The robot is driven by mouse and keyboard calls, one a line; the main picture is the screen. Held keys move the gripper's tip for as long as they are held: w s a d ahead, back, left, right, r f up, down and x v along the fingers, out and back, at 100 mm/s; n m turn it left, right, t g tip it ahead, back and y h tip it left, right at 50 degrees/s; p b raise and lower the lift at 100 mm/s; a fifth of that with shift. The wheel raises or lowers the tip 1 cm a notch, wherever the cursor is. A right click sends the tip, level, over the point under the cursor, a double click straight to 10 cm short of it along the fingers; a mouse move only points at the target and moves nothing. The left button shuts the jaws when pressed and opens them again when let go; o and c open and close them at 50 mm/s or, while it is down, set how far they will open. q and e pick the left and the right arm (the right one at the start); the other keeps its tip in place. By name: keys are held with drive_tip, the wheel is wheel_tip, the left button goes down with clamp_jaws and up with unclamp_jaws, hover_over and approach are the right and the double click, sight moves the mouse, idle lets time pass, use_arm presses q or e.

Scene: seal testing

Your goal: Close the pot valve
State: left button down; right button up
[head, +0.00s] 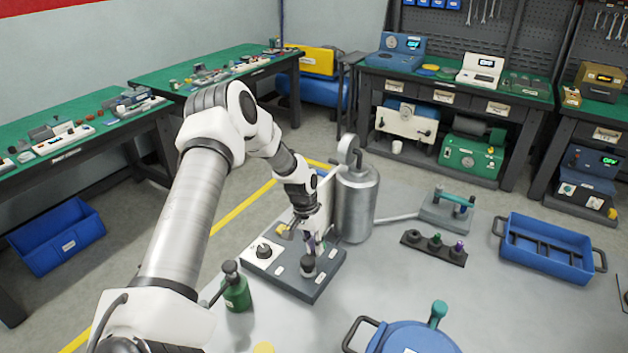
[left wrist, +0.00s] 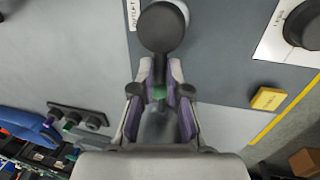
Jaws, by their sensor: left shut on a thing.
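My left gripper (head: 312,240) is over the dark grey valve panel (head: 318,285), beside the silver pot (head: 357,205) with a round gauge on top. In the left wrist view my left gripper (left wrist: 159,95) is shut on a valve handle (left wrist: 159,70) that runs out from under a round dark knob (left wrist: 163,27). A small green part of the handle shows between the purple-lined fingers. The knob also shows in the head view (head: 308,264). The fingers partly hide the handle, and its exact angle cannot be told. My right gripper is not in view.
A second black knob (head: 264,250) sits on the panel's white plate. A green bottle (head: 236,291) stands near the panel's front left. A blue lidded vessel (head: 410,338) is at the front, and a blue tray (head: 545,250) lies to the right. The table between them is clear.

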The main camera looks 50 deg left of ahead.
use_arm(q)
drive_tip(key=shift+s+d+f, duration=0.15)
drive_tip(key=shift+s+f, duration=0.05)
drive_tip(key=shift+s, duration=0.05)
drive_tip(key=c, duration=1.2)
unclamp_jaws()
drive_tip(key=shift+c, duration=0.2)
drive_tip(key=shift+o, duration=0.3)
drive_tip(key=shift+w, duration=0.25)
wheel_tip(320, 180, up, 12)
drive_tip(key=a, duration=0.2)
drive_tip(key=shift+s+a+f, duration=0.15)
drive_tip(key=shift+s, duration=0.05)
